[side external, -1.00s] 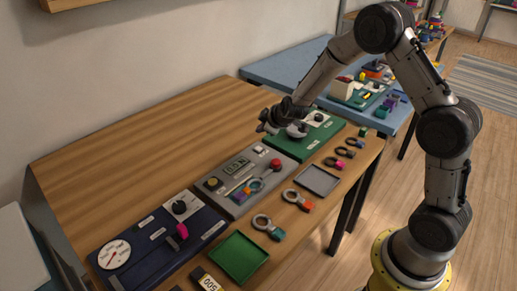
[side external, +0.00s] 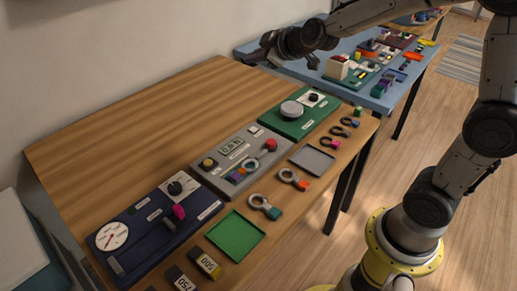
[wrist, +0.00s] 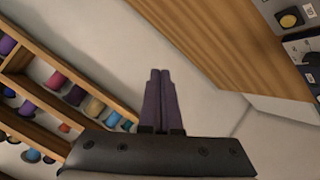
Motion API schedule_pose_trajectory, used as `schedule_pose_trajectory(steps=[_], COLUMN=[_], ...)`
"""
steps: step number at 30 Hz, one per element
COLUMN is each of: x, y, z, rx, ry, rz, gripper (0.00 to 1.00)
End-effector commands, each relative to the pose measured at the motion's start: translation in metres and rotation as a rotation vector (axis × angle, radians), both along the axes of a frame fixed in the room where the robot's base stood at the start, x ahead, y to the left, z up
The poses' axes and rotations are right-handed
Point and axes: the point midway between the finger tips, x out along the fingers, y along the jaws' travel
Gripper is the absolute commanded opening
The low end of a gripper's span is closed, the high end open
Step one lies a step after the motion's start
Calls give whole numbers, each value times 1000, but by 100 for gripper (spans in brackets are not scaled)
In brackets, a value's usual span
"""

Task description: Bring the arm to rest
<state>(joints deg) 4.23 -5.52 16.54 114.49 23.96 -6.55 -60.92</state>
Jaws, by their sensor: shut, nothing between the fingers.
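My gripper (side external: 262,50) is raised over the far end of the wooden table, near the blue table behind it. It is clear of all the panels and holds nothing. In the wrist view its two dark fingers (wrist: 160,74) lie side by side, shut, with only the wall and floor area behind them.
The wooden table (side external: 150,115) carries a blue panel (side external: 150,235), a grey panel (side external: 215,180) and a green panel (side external: 285,125). Ring tags, a green tray (side external: 236,236) and a grey tray (side external: 312,159) lie along its front. A spool shelf (wrist: 35,118) shows at the wrist view's left.

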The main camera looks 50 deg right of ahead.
Motion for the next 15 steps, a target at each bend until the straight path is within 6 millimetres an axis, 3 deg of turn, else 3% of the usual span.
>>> schedule_pose_trajectory(steps=[1, 3, 7, 11, 15], x=[-21, -52, -118, -190, -262], y=[11, 25, 46, 58, 57], z=[23, 42, 59, 51, 18], rx=[25, 71, 162, 260, 360], ry=[-18, -17, 21, 108, 257], rz=[21, 43, 62, 35, -74], gripper=[0, 0, 0, 0, 0])
